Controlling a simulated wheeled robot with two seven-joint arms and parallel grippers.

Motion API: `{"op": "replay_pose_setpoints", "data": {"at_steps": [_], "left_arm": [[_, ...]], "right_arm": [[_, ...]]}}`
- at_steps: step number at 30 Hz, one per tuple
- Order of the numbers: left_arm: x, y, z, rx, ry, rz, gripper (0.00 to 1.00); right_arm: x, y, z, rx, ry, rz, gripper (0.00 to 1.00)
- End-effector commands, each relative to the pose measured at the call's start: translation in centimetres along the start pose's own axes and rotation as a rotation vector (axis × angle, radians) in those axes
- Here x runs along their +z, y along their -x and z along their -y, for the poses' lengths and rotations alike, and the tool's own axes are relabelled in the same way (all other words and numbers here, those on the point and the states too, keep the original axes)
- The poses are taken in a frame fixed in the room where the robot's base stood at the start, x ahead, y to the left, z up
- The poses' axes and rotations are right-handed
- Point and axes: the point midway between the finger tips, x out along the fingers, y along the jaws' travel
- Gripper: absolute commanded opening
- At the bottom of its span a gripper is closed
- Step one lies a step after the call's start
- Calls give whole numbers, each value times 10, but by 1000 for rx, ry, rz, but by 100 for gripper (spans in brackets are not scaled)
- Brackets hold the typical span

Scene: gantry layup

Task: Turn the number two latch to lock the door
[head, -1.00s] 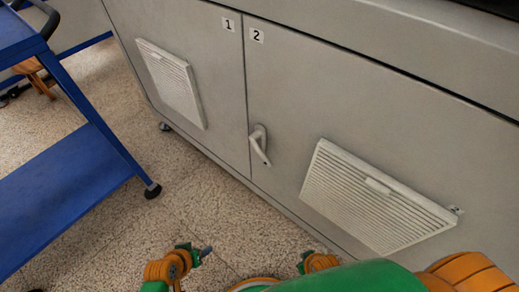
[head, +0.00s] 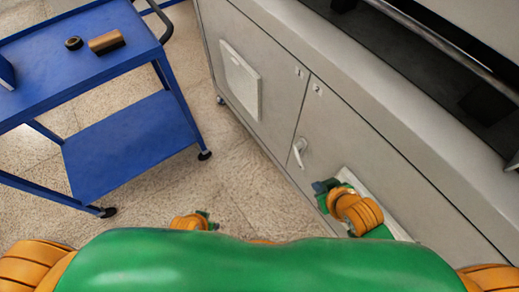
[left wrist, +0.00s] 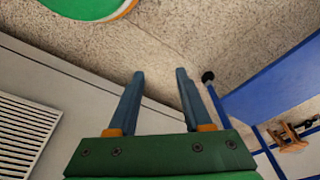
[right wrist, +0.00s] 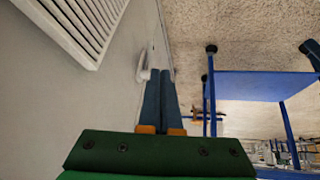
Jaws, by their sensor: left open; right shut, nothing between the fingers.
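The pale latch (head: 299,150) is on the number two door (head: 350,135), near the seam with door one. Its handle hangs roughly downward in the head view. The black 2 label (head: 317,89) is above it. My right gripper (head: 322,189) is below and right of the latch in the head view. In the right wrist view its fingers (right wrist: 159,72) are shut and empty, with the latch (right wrist: 145,66) just beyond and left of the tips; I cannot tell whether they touch. My left gripper (head: 208,219) is low over the floor; the left wrist view shows its fingers (left wrist: 160,75) apart and empty.
A blue trolley (head: 125,140) stands at the left, with a dark ring (head: 74,43) and a brown roll (head: 106,42) on top. A louvred vent (head: 348,178) on door two is partly hidden by my right arm. Speckled floor between trolley and cabinet is clear.

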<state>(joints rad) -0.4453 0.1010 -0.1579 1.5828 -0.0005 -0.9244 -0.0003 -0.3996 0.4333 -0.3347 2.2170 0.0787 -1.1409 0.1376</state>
Motion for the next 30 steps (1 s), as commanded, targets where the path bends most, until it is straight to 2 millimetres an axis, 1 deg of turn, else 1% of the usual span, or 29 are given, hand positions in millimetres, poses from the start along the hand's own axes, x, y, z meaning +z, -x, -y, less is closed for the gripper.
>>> {"op": "replay_pose_setpoints", "data": {"at_steps": [3,5,7,9,12,13,15,17,20,30], "left_arm": [[29,-28,-2,4,-6,32,50],[47,-43,-3,6,-9,47,50],[72,-58,-4,8,-14,67,50],[98,-68,-5,9,-18,85,50],[128,-75,-5,10,-24,104,50],[133,-76,-5,11,-25,108,50],[141,-78,-5,11,-27,111,50],[144,-80,-5,11,-27,111,50],[145,-87,-5,11,-27,111,50],[152,-120,-6,11,-27,112,50]], "right_arm": [[-6,-9,-4,-8,51,-44,0],[-9,-15,-7,-16,76,-69,0],[-10,-22,-12,-22,107,-94,0],[-10,-28,-19,-29,133,-117,0],[-10,-34,-28,-36,157,-140,0],[-10,-35,-29,-37,161,-146,0],[-9,-38,-32,-40,164,-152,0],[-9,-42,-32,-41,164,-153,0],[-11,-58,-31,-41,163,-156,0],[-21,-134,-26,-41,163,-154,0]]}}
